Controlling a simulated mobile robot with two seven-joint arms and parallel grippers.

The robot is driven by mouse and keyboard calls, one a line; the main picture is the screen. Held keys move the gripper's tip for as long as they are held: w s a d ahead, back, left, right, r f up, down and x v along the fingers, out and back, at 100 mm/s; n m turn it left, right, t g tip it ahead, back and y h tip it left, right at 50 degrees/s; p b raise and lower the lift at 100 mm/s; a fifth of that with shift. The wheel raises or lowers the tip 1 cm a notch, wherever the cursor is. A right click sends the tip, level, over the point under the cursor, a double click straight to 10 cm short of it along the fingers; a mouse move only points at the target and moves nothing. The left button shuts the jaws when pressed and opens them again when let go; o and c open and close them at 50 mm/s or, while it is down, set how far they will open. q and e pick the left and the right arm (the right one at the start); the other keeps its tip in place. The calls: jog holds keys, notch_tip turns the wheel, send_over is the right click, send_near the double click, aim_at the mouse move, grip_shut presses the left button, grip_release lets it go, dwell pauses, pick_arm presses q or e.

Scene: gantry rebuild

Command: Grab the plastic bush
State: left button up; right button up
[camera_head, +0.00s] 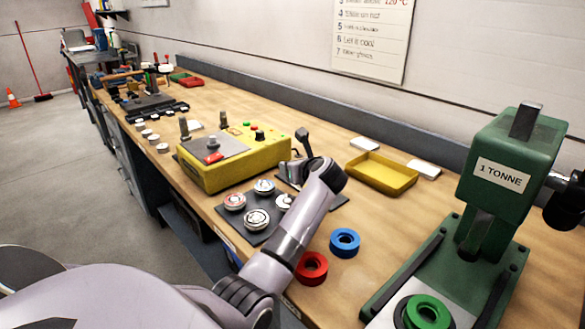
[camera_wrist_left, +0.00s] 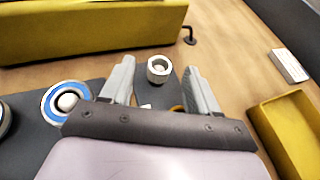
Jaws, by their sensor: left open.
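A small pale round piece with a hole in its top (camera_wrist_left: 158,68) stands on a narrow dark plate in the left wrist view; it could be the plastic bush, but I cannot tell its material. My left gripper (camera_wrist_left: 157,88) is open, its two grey fingers either side of the line to this piece. The piece is just beyond the fingertips and no contact shows. An orange rounded edge (camera_wrist_left: 177,109) is partly hidden near the right finger. In the head view my left arm's wrist largely hides this spot. My right gripper is not in view.
A yellow control box (camera_head: 235,160) stands behind a dark mat with several round parts (camera_head: 256,220). A yellow tray (camera_head: 382,175) lies right of my wrist. Red (camera_head: 311,268) and blue (camera_head: 344,242) rings lie nearer. A green press (camera_head: 510,165) stands at right.

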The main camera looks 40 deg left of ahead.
pick_arm(q)
jog(key=shift+x, duration=1.35)
jog(key=c, duration=1.1)
